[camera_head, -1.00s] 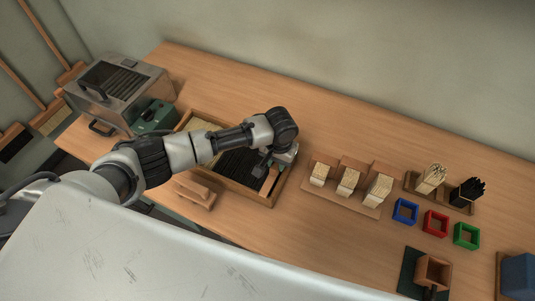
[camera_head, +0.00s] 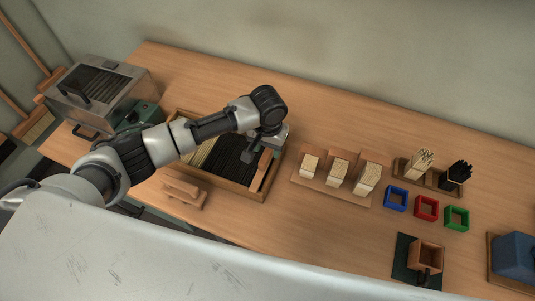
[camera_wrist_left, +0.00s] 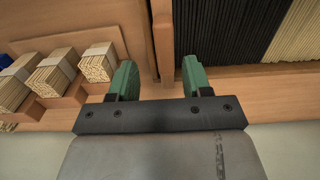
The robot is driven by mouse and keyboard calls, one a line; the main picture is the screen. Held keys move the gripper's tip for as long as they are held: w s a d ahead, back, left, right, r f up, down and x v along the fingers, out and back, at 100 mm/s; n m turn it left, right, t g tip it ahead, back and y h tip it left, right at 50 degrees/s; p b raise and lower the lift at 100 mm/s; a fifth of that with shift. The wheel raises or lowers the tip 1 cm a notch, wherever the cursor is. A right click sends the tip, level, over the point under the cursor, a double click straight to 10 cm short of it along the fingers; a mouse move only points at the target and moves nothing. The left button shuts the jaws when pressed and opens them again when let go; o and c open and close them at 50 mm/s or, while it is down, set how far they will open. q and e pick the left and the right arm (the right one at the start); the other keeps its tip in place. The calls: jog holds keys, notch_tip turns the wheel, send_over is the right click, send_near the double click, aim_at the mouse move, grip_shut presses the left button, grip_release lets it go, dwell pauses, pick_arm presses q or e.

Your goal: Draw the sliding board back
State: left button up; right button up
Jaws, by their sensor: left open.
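The sliding board (camera_head: 264,171) is a light wooden piece at the right end of a wooden tray (camera_head: 229,190). Black bristles (camera_head: 232,158) lie beside it, with pale bristles (camera_head: 201,150) farther left. My left gripper (camera_head: 261,154) is above the tray's right end, open and empty. In the left wrist view, the two green fingertips of my left gripper (camera_wrist_left: 160,78) are spread apart. A wooden strip (camera_wrist_left: 162,42) runs up between them; I cannot tell whether it is the board or the tray's wall. My right gripper is not in view.
A stand (camera_head: 331,190) with pale bristle bundles (camera_head: 338,173) is just right of the tray. Blue (camera_head: 395,198), red (camera_head: 427,208) and green (camera_head: 457,218) frames lie farther right. A metal machine (camera_head: 99,98) stands at left; a small wooden piece (camera_head: 184,190) lies in front.

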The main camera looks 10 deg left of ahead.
pick_arm(q)
notch_tip(320, 180, up, 6)
jog(key=shift+b, duration=0.3)
dwell(0.4)
